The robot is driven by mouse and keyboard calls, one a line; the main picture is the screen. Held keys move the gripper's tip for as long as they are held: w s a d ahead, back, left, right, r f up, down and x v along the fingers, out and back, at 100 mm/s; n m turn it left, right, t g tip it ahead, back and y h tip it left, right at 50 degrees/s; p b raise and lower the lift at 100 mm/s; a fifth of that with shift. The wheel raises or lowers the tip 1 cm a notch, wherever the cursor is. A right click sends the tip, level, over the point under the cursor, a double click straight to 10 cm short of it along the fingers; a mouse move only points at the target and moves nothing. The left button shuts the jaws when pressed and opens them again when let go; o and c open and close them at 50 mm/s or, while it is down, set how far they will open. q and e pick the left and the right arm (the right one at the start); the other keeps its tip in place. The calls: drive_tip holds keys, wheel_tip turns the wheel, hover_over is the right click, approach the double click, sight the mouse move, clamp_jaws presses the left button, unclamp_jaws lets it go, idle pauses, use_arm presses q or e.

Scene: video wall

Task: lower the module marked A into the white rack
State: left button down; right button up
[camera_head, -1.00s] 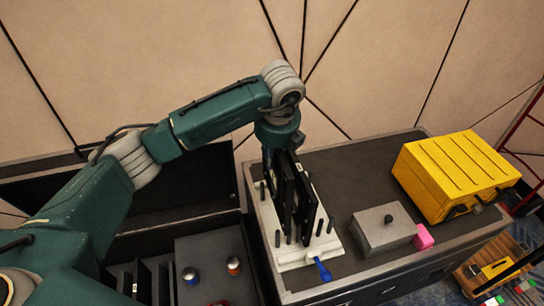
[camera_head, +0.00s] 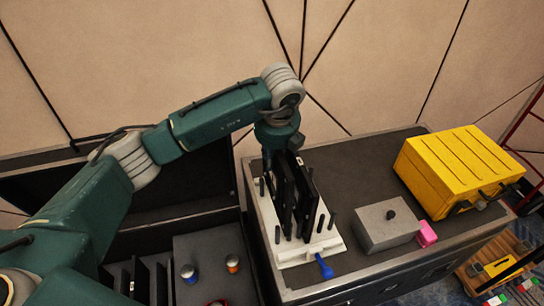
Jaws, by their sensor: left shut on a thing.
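The white rack (camera_head: 292,255) stands on the dark case top, with black upright pegs and a blue handle (camera_head: 324,267) at its front. Black flat modules (camera_head: 305,205) stand upright and close together between the pegs. My left gripper (camera_head: 279,150) is above the rack's far part, at the modules' upper edges. It is shut on one dark upright module (camera_head: 283,190), which seems to be the left one. Its fingertips are mostly hidden behind the modules. I cannot read a mark A, nor tell how deep the held module sits. My right gripper is out of view.
A grey box (camera_head: 385,232) with a black knob and a pink block (camera_head: 427,234) lie right of the rack. A yellow case (camera_head: 455,170) stands behind them. An open dark case (camera_head: 210,250) with slots is at the left. The case top behind the grey box is clear.

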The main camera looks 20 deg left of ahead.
sight(272, 177)
use_arm(q)
drive_tip(key=shift+f+b, duration=2.85)
drive_tip(key=shift+f, duration=0.6)
drive_tip(key=shift+f+b, duration=0.45)
drive_tip(key=shift+f, duration=0.05)
drive_tip(key=c, duration=1)
unclamp_jaws()
drive_tip(key=shift+r+p, duration=1.95)
drive_tip(key=shift+r, duration=2.05)
